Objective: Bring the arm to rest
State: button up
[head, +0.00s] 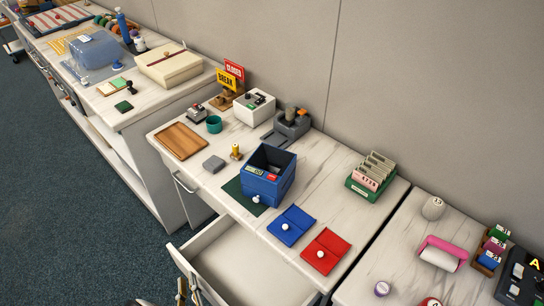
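My gripper cannot be made out for certain in the head view. Small dark and yellowish parts show at the bottom edge, by the front of the open drawer (232,262). I cannot tell whether they belong to my arm. No arm or gripper shows over the counter (228,150), and nothing is seen held there.
A blue box (268,190) stands on a green mat near the counter's front. Blue (290,228) and red (325,252) pads with white knobs lie to its right. A wooden tray (181,141), a teal cup (214,124) and a green card rack (371,176) stand around. The drawer juts out.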

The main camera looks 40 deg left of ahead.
jog(key=w+d+r+m+h, duration=0.1)
jog(key=w+r+m+h, duration=0.15)
jog(key=w+r, duration=0.6)
jog(key=w+d+r+m+h, duration=0.1)
jog(key=w+r+m, duration=0.35)
jog(key=w, duration=0.75)
jog(key=w+d+r+m+h, duration=0.2)
jog(key=w+d+r+h, duration=0.1)
jog(key=w+d+r, duration=1.05)
jog(key=s+d+r+m+h, duration=0.15)
jog(key=d+r, duration=0.25)
jog(key=d, duration=0.9)
jog(key=s+d+r+m+h, duration=0.15)
jog(key=d+r, duration=0.35)
jog(key=d, duration=0.7)
jog(key=s+d+m+h, duration=0.1)
jog(key=s+d+m, duration=0.1)
jog(key=s+d, duration=0.4)
jog(key=s+d+r+m+g+h, duration=0.1)
jog(key=s+d+m+h, duration=0.1)
jog(key=s+d, duration=0.5)
jog(key=d, duration=0.6)
jog(key=shift+s+m, duration=0.15)
jog(key=shift+m, duration=0.25)
